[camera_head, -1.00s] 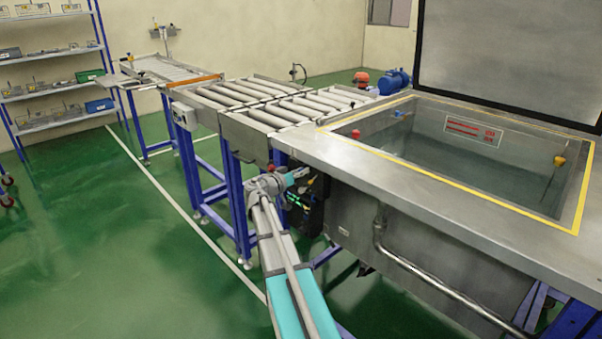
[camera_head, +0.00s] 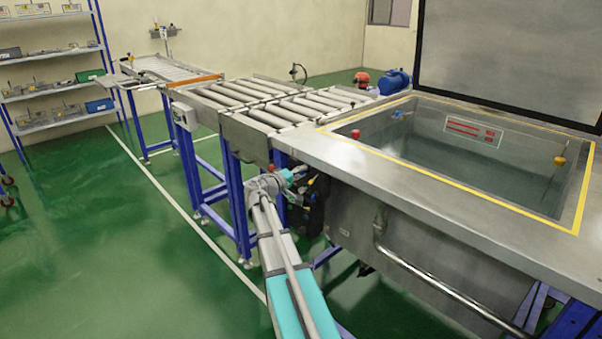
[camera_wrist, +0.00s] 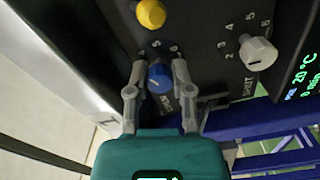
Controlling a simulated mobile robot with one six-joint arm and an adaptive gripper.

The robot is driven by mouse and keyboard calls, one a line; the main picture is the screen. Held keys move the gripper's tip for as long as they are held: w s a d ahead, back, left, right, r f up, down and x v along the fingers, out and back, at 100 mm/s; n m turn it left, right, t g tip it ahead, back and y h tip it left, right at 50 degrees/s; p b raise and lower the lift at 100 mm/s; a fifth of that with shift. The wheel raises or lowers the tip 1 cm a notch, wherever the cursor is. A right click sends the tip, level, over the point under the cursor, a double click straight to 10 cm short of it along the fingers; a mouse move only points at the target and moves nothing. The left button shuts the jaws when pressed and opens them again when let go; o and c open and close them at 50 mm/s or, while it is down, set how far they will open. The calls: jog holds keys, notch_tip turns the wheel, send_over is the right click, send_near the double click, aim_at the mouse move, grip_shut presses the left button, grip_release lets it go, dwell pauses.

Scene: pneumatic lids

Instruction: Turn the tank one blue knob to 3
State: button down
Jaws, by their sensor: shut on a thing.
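The blue knob (camera_wrist: 159,76) sits on a black control panel (camera_wrist: 205,22) and shows between my fingers in the wrist view. My gripper (camera_wrist: 160,72) is shut on it, one grey finger on each side. White numbers, among them a 5 and a 6, show above the knob; the fingers hide part of its scale, and I cannot tell which number it points at. In the head view, my gripper (camera_head: 300,182) is at the dark control box (camera_head: 317,208) under the tank rim's left corner. The blue knob cannot be made out there.
A yellow knob (camera_wrist: 151,13) is just above the blue one, and a white knob (camera_wrist: 258,53) is to its right. The water tank (camera_head: 440,160) has a wide steel rim (camera_head: 400,190). A roller conveyor (camera_head: 270,105) adjoins it. Green floor lies open at the left.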

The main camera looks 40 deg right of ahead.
jog(key=n, duration=0.6)
jog(key=shift+n, duration=0.3)
jog(key=n, duration=0.5)
jog(key=shift+n, duration=0.3)
jog(key=shift+c, duration=2.4)
grip_release()
jog(key=shift+a, duration=0.1)
jog(key=a, duration=1.1)
jog(key=shift+s+a, duration=0.4)
jog(key=shift+s, duration=0.05)
